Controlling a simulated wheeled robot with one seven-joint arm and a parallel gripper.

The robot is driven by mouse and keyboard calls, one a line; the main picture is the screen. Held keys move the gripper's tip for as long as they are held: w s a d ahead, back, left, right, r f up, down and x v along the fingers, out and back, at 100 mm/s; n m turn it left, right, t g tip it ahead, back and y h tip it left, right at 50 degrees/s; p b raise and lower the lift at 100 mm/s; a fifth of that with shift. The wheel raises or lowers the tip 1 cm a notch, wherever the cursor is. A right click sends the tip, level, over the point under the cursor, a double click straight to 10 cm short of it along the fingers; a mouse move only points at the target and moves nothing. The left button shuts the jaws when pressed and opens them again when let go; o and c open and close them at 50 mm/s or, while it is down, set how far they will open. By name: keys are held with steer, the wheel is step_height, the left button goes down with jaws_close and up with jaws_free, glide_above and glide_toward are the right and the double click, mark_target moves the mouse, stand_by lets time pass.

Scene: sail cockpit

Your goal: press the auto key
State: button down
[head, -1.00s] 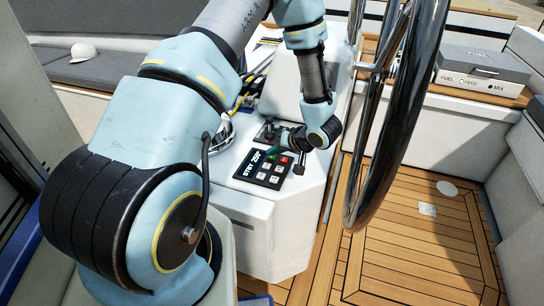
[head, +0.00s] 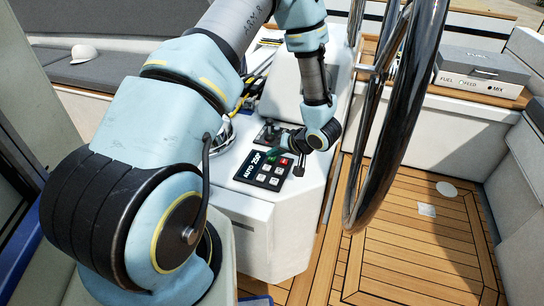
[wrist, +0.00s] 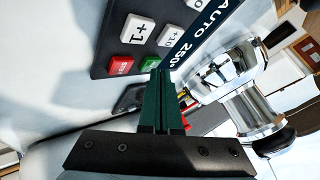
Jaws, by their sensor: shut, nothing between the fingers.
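The autopilot keypad (head: 246,181) is a dark panel on the white pedestal, and its display (wrist: 203,34) reads AUTO 250. Its green key (wrist: 151,64) and red key (wrist: 121,65) sit side by side in the wrist view, with white +1 (wrist: 137,30) and +10 keys beyond them. I see no word on the green key. My gripper (wrist: 160,73) is shut and empty, its dark green fingertips right by the green key and partly over its edge. I cannot tell whether they touch it.
A chrome fitting (wrist: 235,85) stands close beside my fingers, and a black-knobbed lever (head: 299,168) rises at the keypad's right. The large steering wheel (head: 398,120) stands right of my arm. Yellow and white ropes lie behind the keypad.

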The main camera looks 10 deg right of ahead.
mark_target(274, 160)
steer(key=shift+r+p, duration=0.4)
steer(key=shift+r, duration=0.15)
steer(key=shift+r, duration=0.1)
step_height(274, 160, up, 5)
steer(key=p, duration=0.5)
stand_by(0.6)
